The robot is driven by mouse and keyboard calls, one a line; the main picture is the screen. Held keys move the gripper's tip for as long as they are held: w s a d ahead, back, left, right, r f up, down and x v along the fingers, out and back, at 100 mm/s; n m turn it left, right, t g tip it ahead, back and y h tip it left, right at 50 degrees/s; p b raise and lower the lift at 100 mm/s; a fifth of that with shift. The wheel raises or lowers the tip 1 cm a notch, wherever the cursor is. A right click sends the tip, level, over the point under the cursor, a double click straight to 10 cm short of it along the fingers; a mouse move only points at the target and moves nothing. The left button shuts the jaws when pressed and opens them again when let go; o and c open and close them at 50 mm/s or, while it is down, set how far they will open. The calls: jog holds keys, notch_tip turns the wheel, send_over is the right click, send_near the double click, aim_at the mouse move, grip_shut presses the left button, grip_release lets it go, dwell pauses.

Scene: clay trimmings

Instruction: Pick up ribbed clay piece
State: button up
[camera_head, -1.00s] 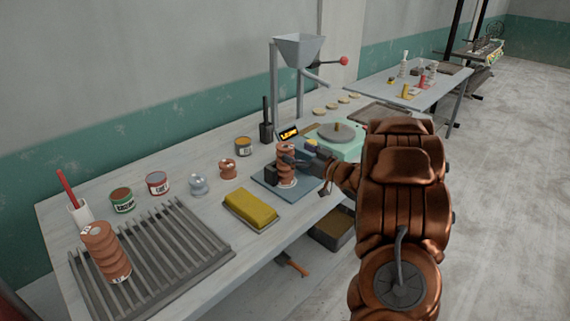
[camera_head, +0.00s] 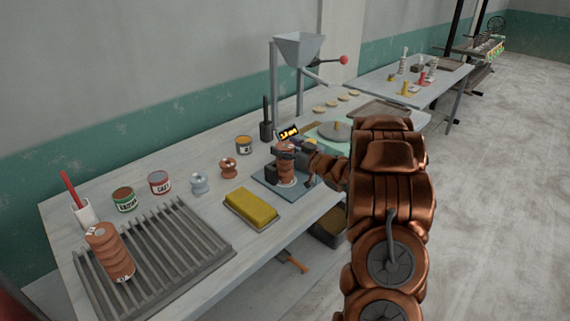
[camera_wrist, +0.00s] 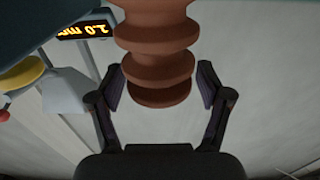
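A ribbed, terracotta-coloured clay piece (camera_head: 286,172) stands upright on a blue-grey plate (camera_head: 262,184) near the table's front edge. My gripper (camera_head: 291,148) is at its upper part, reaching in from the right. In the wrist view, the ribbed clay piece (camera_wrist: 155,60) comes down between the two fingers of my gripper (camera_wrist: 161,88). The fingers are apart, with a gap visible at the right finger and a narrower one at the left.
The slatted rack (camera_head: 185,250) fills the table's left front. A yellow block in a tray (camera_head: 252,206) lies left of the plate. Cans (camera_head: 160,183), small jars and a display with orange lettering (camera_head: 289,133) stand behind. A hopper (camera_head: 298,48) rises at the back.

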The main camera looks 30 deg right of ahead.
grip_shut()
dwell(0.4)
